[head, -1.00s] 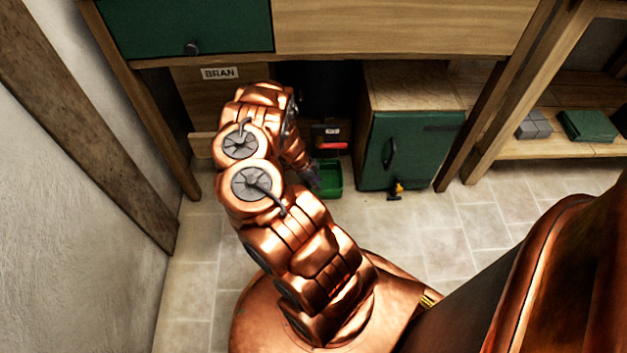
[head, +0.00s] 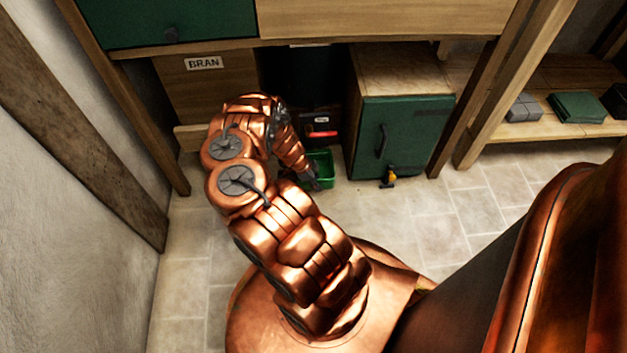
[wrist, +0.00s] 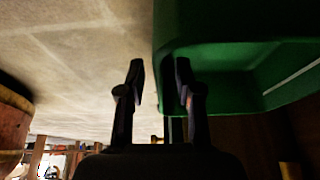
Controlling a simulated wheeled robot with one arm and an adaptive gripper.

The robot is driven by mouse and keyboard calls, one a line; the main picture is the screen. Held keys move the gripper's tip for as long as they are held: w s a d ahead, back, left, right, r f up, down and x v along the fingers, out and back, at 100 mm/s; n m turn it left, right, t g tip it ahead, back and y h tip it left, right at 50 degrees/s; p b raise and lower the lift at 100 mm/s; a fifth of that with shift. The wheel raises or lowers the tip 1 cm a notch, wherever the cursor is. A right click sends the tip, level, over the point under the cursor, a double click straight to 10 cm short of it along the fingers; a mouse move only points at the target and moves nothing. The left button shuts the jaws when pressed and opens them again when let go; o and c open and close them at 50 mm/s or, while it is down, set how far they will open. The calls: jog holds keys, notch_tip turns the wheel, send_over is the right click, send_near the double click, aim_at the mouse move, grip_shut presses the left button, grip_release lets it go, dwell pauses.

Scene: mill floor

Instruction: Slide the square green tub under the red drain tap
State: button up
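The square green tub (head: 325,169) is on the floor under the bench in the head view, in front of and below the red tap (head: 321,134). My arm hides the tub's left part. In the wrist view the tub (wrist: 235,98) fills the upper right. My gripper (wrist: 158,75) is open, fingers apart, with the tub's near edge showing between the fingertips. The right finger overlaps the tub and the left finger is over bare floor. I cannot tell whether either finger touches the tub. In the head view my gripper (head: 312,184) is at the tub's front left corner.
A wooden panel labelled BRAN (head: 203,64) is at the left. A wooden post (head: 490,85) stands right of the cabinet. The tiled floor (head: 420,215) in front is clear.

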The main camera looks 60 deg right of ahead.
jog(key=shift+f, duration=0.1)
grip_shut()
dwell(0.3)
dwell(0.4)
